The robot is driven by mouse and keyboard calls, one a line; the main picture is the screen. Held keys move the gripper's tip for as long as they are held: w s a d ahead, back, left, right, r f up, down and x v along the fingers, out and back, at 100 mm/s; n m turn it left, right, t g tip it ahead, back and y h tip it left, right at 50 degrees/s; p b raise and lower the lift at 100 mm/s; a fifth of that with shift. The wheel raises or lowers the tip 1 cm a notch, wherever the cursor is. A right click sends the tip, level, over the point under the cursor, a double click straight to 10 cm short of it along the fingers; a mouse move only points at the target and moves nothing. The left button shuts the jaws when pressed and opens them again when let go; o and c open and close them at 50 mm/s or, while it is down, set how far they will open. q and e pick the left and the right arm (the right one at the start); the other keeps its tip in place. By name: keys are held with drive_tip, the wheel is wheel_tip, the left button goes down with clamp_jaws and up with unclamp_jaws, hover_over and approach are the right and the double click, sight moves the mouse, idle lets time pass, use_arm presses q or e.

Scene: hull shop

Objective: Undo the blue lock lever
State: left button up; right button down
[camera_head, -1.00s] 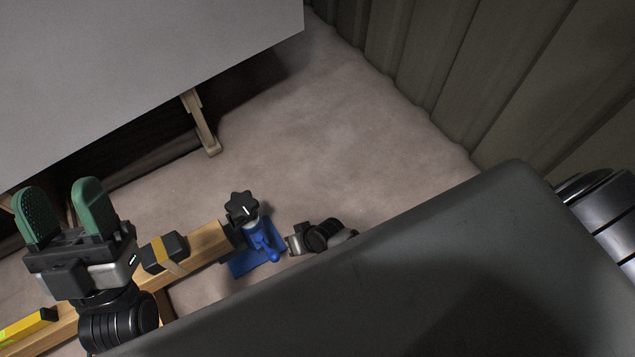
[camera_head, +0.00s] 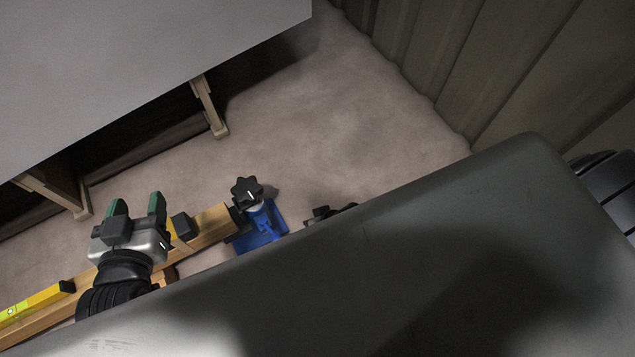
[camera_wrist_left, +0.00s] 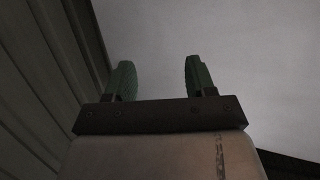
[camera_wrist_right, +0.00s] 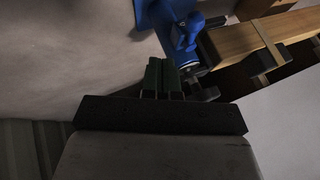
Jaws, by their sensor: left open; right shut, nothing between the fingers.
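The blue lock lever (camera_head: 265,227) is part of a blue fixture with a blue base plate (camera_head: 251,242) at the end of a wooden beam. A black star knob (camera_head: 247,192) tops the fixture. In the right wrist view the blue lever (camera_wrist_right: 184,36) shows just beyond my right gripper (camera_wrist_right: 160,66), whose green fingers are shut and empty; I cannot tell whether they touch it. In the head view my right gripper is mostly hidden behind a dark grey panel. My left gripper (camera_head: 136,204) is open and empty, left of the fixture over the beam; it also shows in the left wrist view (camera_wrist_left: 159,78).
The wooden beam (camera_head: 213,224) runs to the lower left, with a black block and strap (camera_head: 182,228) on it. A yellow level (camera_head: 35,302) lies at far left. A large grey panel (camera_head: 130,60) is at upper left. Bare floor (camera_head: 330,130) lies beyond the fixture.

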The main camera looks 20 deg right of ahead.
use_arm(q)
drive_tip(key=shift+s+a+f+g+y+p, duration=0.15)
drive_tip(key=shift+s+a+f+g+p, duration=0.1)
drive_tip(key=shift+s+f+g, duration=0.35)
drive_tip(key=shift+s+a+f+g+y+p, duration=0.1)
drive_tip(key=shift+s+a+f+g+y, duration=0.15)
drive_tip(key=shift+s+f+g, duration=0.3)
drive_tip(key=shift+s+a+f+g+y+p, duration=0.1)
drive_tip(key=shift+s+a+f+g+p, duration=0.2)
drive_tip(key=shift+f+g, duration=0.45)
use_arm(e)
drive_tip(key=shift+v, duration=1.35)
use_arm(q)
drive_tip(key=shift+s, duration=0.1)
use_arm(e)
drive_tip(key=shift+a, duration=0.15)
